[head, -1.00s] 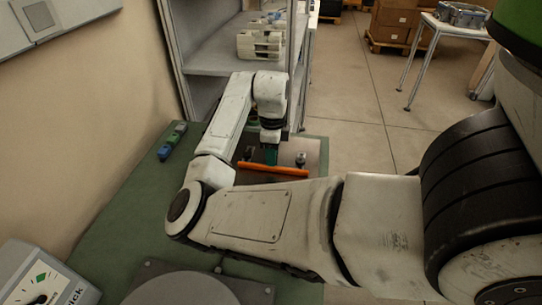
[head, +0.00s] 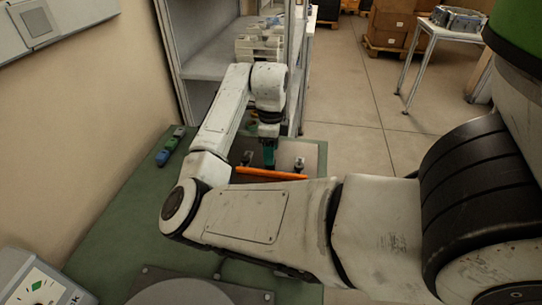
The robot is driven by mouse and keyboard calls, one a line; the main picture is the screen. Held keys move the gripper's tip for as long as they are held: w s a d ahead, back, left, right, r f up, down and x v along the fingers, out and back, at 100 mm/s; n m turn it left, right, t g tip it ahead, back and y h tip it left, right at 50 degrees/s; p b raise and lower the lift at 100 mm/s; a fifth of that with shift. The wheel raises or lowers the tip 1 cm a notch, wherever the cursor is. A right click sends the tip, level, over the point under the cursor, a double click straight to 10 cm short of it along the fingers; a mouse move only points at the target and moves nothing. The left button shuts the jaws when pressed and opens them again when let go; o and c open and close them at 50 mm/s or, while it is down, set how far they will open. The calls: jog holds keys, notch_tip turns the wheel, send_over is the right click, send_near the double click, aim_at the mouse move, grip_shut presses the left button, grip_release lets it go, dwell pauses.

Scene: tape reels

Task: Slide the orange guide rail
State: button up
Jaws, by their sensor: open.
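The orange guide rail (head: 272,174) lies across a dark plate on the green worktop in the head view. My forearm hides part of what lies in front of it. My gripper (head: 269,160) points down just behind the rail, near the middle of its visible length. The fingers are small and partly dark, and nothing shows held between them. I cannot tell whether a finger touches the rail.
A post with a knob (head: 299,164) stands near the rail's right end. A green and blue tool (head: 170,146) lies at the left on the green worktop (head: 125,215). A grey shelf (head: 215,62) with white parts stands behind. A round grey disc (head: 190,293) lies in front.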

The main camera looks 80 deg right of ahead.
notch_tip(320, 180, up, 8)
jog(key=shift+f, duration=0.15)
jog(key=shift+s, duration=0.1)
dwell(0.6)
